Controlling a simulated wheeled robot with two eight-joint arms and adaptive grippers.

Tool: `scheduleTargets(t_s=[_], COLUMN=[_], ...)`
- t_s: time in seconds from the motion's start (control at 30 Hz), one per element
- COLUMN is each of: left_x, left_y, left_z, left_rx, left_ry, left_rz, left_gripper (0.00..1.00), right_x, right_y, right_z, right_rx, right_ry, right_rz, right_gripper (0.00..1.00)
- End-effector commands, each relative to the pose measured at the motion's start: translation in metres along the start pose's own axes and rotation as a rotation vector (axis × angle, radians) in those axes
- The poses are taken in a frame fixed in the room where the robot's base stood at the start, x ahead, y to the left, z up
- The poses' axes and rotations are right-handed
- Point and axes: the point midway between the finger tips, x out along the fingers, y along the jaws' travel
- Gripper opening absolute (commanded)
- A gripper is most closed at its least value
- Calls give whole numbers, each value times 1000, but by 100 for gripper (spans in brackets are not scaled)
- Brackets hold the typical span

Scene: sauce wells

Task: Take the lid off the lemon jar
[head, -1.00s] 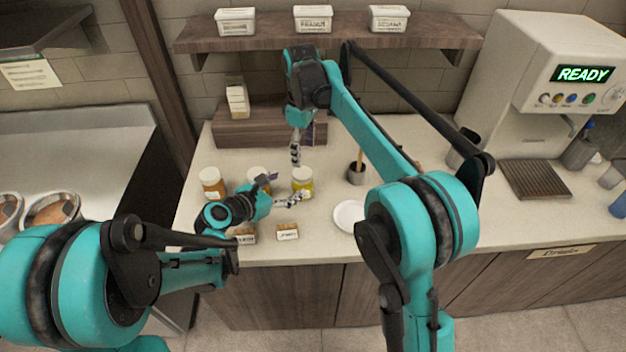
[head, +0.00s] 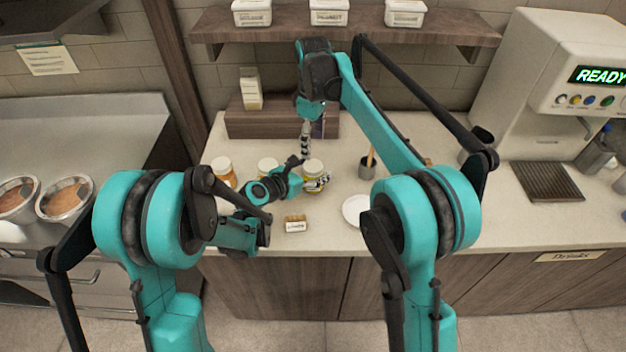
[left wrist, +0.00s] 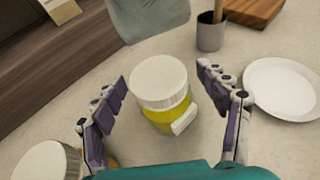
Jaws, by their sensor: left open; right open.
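The lemon jar (head: 313,168) is yellow with a white lid (left wrist: 158,80) and stands upright on the counter, lid on. My left gripper (head: 312,173) is open around it. In the left wrist view the jar body (left wrist: 166,115) stands between the spread fingers of that gripper (left wrist: 162,75), with a gap on both sides. A pale label is on its side. My right gripper (head: 306,145) points down just behind and above the jar, its fingers seen edge-on. A small lemon name card (head: 295,224) stands at the counter's front.
Two other lidded jars (head: 224,172) (head: 268,167) stand left of the lemon jar. A white plate (head: 355,209) and a grey cup with a wooden stick (head: 367,168) are to its right. A wooden riser (head: 260,124) stands behind. The counter right of the plate is mostly clear.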

Motion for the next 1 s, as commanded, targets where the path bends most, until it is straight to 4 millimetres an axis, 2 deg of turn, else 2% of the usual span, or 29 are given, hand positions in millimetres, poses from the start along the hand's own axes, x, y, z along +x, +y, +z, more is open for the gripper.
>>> scheduleTargets(t_s=[0.03, 0.3, 0.33, 0.47, 0.57, 0.67, 1.0], left_x=[0, 0, 0, 0, 0, 0, 0], left_y=[0, 0, 0, 0, 0, 0, 0], left_z=[0, 0, 0, 0, 0, 0, -1], left_rx=[0, 1, 1, 1, 1, 1, 2], left_ry=[0, 1, 1, 1, 1, 1, 2], left_rz=[0, 0, 0, -1, -1, -1, -1], left_gripper=[74, 3, 0, 0, 0, 0, 0], right_x=[0, 0, 0, 0, 0, 0, 0], right_y=[0, 0, 0, 0, 0, 0, 0], right_z=[0, 0, 0, 0, 0, 0, 0], right_rx=[0, 0, 0, 28, 120, 292, 1104], right_ry=[0, 0, 0, 0, 0, 0, 0], right_rz=[0, 0, 0, 0, 0, 0, -1], right_gripper=[65, 65, 65, 65, 65, 65, 65])
